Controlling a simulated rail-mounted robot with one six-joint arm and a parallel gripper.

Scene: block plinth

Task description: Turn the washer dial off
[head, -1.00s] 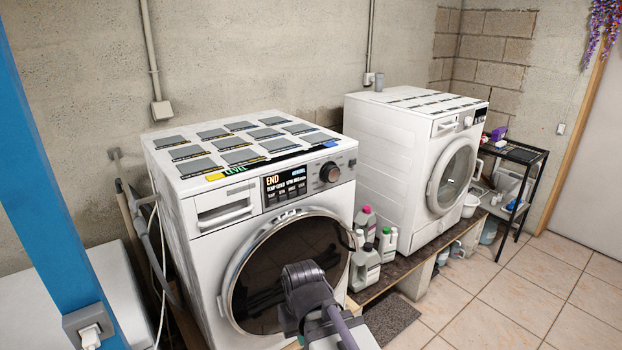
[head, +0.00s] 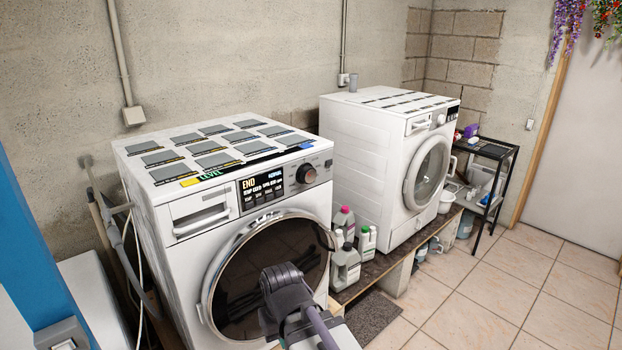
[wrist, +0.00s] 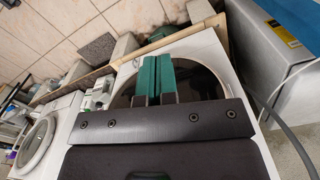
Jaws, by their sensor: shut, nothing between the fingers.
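The near white washer (head: 185,260) stands at centre left in the head view. Its dark round dial (head: 306,174) is on the top right of the front panel, beside a lit display (head: 262,188) reading END. I cannot make out the dial's pointer. My arm's dark end part (head: 287,290) is low in front of the washer's round door (head: 270,265), below the dial and apart from it. In the wrist view my gripper (wrist: 156,62) has its two green fingers together, empty, over the washer's dark door (wrist: 203,83). The dial cannot be made out there.
A second white machine (head: 365,160) stands to the right on a low wooden platform (head: 350,292). Bottles (head: 346,262) stand between the machines. A black shelf (head: 488,165) is at the far right. A blue post (head: 20,240) is at the left. The tiled floor at right is clear.

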